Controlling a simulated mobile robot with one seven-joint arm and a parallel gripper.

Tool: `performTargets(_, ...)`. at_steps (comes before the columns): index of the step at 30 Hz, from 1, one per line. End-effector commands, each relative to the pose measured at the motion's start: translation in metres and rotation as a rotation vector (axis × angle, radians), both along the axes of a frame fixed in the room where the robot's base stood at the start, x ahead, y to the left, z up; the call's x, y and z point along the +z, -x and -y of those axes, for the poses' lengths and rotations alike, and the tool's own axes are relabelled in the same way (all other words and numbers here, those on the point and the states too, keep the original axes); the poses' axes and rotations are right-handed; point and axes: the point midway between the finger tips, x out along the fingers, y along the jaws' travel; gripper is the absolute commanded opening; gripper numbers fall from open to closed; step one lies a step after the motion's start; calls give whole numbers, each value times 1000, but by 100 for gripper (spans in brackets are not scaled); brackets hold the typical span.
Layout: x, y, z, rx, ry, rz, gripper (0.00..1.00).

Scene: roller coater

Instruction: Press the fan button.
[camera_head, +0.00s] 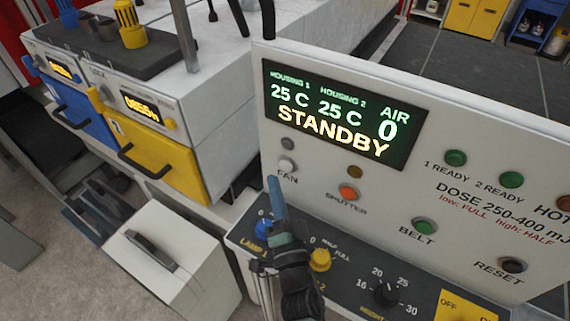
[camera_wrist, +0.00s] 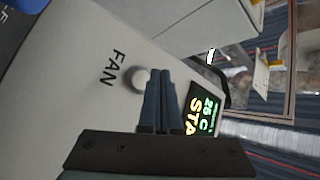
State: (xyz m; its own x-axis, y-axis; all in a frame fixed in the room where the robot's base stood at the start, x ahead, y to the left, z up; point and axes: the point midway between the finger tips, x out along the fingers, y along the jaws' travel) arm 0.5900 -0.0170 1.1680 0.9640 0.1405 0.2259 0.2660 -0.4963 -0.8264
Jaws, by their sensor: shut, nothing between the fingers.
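The fan button (camera_head: 287,164) is a round white knob above the label FAN on the white upright panel. A small dark grey lamp (camera_head: 288,143) sits just above it. My gripper (camera_head: 274,182) is shut and empty, pointing up at the panel just below and left of the button in the head view. In the wrist view the fan button (camera_wrist: 138,79) shows just left of the shut fingertips (camera_wrist: 161,74). I cannot tell whether the fingertips touch the panel. The display (camera_head: 340,115) reads STANDBY, 25 C for both housings and AIR 0.
The orange shutter button (camera_head: 348,192) is right of the fan button. The blue lamp knob (camera_head: 264,228) and yellow knob (camera_head: 320,260) stand on the lower panel close to my gripper. Yellow (camera_head: 165,160) and blue (camera_head: 80,110) drawers are at the left.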

Motion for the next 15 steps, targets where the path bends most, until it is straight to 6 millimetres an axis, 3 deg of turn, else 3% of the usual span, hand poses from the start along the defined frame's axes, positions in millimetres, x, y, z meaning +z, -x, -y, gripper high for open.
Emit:
performTargets(6,1,-13,9,-1,-1,0,0)
performTargets(15,1,-14,10,1,-1,1,0)
